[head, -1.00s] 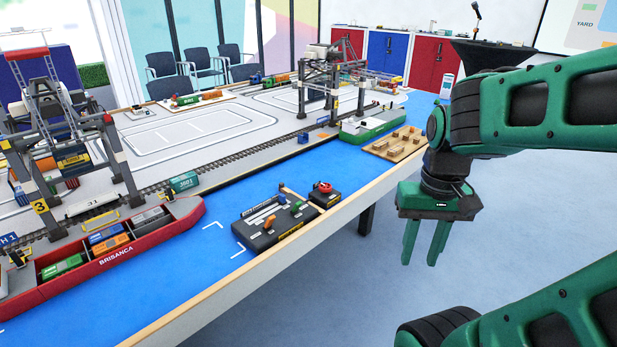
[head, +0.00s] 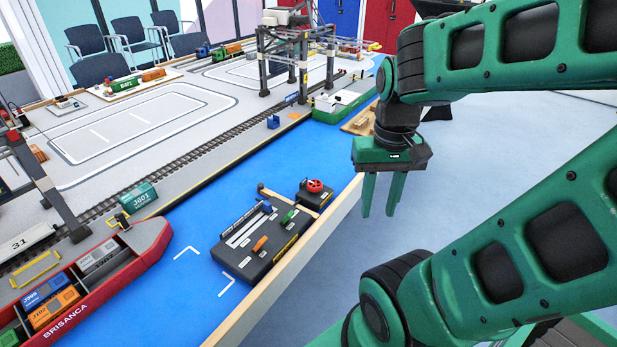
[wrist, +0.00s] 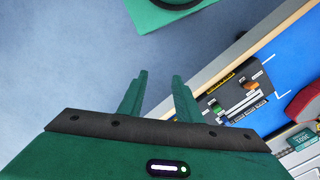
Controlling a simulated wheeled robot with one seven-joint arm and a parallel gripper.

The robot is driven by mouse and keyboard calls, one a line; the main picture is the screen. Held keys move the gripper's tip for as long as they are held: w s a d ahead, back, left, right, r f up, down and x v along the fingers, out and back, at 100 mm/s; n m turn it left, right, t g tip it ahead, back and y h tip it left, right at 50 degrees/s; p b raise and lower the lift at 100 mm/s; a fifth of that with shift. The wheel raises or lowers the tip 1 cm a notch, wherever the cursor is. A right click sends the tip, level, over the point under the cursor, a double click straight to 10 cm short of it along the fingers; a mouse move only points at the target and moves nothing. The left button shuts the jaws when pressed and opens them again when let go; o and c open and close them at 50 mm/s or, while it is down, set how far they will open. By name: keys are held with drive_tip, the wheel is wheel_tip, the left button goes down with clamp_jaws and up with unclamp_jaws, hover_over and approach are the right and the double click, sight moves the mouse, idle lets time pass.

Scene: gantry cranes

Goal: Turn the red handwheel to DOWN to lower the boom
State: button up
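The red handwheel (head: 315,186) sits on a small black box (head: 314,199) near the table's front edge in the head view. Beside it is a larger black control panel (head: 262,262) with an orange lever (head: 260,243) and a green lever (head: 289,215). My gripper (head: 378,214) hangs fingers-down to the right of the handwheel, beyond the table edge over the floor. Its two fingers are apart with nothing between them. The wrist view shows the open fingers (wrist: 155,98) over blue floor, with the control panel (wrist: 238,98) to their right. I cannot make out the handwheel's setting.
A gantry crane (head: 298,65) stands at the back over the track. A red ship (head: 100,270) with containers lies at left. A green boat (head: 340,103) and a wooden tray (head: 360,122) are behind the handwheel. The blue surface (head: 235,172) left of the handwheel is clear.

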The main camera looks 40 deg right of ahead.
drive_tip(key=o, duration=0.4)
drive_tip(key=shift+s, duration=0.15)
drive_tip(key=shift+o, duration=1)
drive_tip(key=shift+d+r+m, duration=0.35)
drive_tip(key=shift+r+m, duration=0.15)
drive_tip(key=shift+m, duration=0.1)
drive_tip(key=m, duration=2.2)
hover_over(314, 183)
wheel_tip(314, 183, down, 4)
wheel_tip(314, 183, down, 10)
drive_tip(key=shift+r, duration=0.15)
drive_tip(key=shift+a, duration=0.1)
drive_tip(key=c, duration=1)
